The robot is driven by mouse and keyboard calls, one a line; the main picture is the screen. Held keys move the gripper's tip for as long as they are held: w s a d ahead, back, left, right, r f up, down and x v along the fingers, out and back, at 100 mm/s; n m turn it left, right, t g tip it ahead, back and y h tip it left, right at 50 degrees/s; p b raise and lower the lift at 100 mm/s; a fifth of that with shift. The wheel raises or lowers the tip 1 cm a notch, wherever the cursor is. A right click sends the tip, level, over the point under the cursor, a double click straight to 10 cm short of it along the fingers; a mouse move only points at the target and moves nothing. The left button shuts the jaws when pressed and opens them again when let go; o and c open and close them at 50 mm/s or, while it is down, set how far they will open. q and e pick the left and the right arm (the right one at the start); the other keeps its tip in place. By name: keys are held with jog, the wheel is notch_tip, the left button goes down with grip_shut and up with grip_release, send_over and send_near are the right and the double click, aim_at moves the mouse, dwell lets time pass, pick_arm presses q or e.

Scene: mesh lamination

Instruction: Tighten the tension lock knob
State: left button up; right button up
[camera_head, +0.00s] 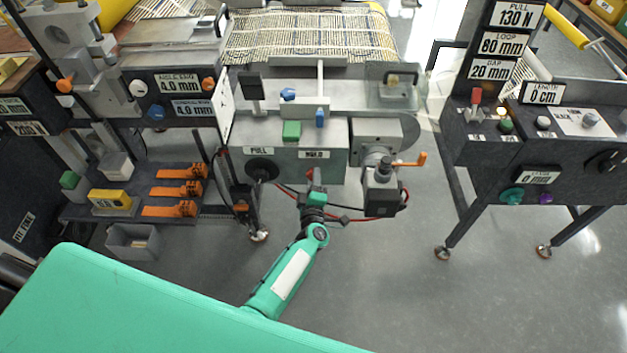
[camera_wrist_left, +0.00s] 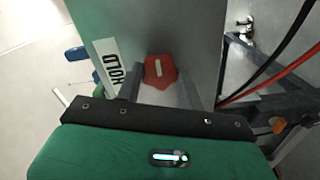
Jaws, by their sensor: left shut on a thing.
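The tension lock knob is a red lobed knob (camera_wrist_left: 160,71) with a pale bar mark, on the grey front panel beside the HOLD label (camera_wrist_left: 113,66). In the head view the HOLD label (camera_head: 316,154) sits just above it, and the knob is mostly hidden by my left gripper. My left gripper (camera_head: 314,188) reaches up to the panel from below. In the left wrist view its two dark fingers (camera_wrist_left: 160,88) stand on either side of the knob and are shut on it. My right gripper is not in view.
A black PULL knob (camera_head: 262,169) is left of the HOLD label. A motor block with an orange-handled crank (camera_head: 411,160) stands to the right. Red and black cables hang near my left gripper. A second console (camera_head: 560,150) stands far right, with open floor between.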

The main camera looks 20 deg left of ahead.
pick_arm(q)
jog(key=shift+f, duration=0.1)
jog(key=o, duration=1)
jog(key=shift+s, duration=0.1)
jog(key=p+v, duration=0.3)
jog(key=v, duration=1)
jog(key=shift+s+d, duration=0.15)
jog(key=shift+s, duration=0.2)
